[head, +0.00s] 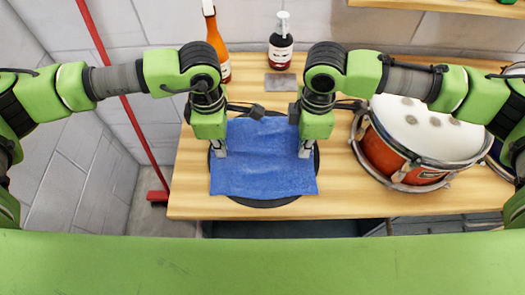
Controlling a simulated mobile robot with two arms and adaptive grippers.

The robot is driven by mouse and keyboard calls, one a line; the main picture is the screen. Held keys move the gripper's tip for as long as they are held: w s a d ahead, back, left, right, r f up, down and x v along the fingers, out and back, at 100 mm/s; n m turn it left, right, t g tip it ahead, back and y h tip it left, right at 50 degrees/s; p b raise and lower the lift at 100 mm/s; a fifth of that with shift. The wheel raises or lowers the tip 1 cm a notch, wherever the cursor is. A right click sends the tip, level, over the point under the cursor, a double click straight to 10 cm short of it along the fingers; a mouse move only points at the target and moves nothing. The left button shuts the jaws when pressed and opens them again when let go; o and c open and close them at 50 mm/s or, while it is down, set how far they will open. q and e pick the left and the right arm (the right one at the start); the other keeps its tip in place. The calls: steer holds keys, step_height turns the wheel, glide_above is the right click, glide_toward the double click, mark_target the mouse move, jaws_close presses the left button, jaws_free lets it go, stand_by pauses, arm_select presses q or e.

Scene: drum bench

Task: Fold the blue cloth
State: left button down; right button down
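The blue cloth (264,172) lies spread out, slightly creased, over a round black pad (265,202) on the wooden bench. My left gripper (220,151) points down at the cloth's left edge, towards its far side. My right gripper (305,151) points down at the right edge in the same way. Grey fingers show below both green housings, seen from above. I cannot tell whether they touch or pinch the cloth. The cloth's far edge is partly hidden by the grippers and cables.
A drum (415,142) stands on the bench to the right, close to my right arm. An orange bottle (217,45) and a dark bottle (281,45) stand at the back, near a small grey plate (281,82). The bench's front left (190,190) is clear. A red broom (135,120) leans at left.

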arm_select(q)
steer(key=shift+r, duration=0.15)
arm_select(e)
steer(key=shift+r, duration=0.15)
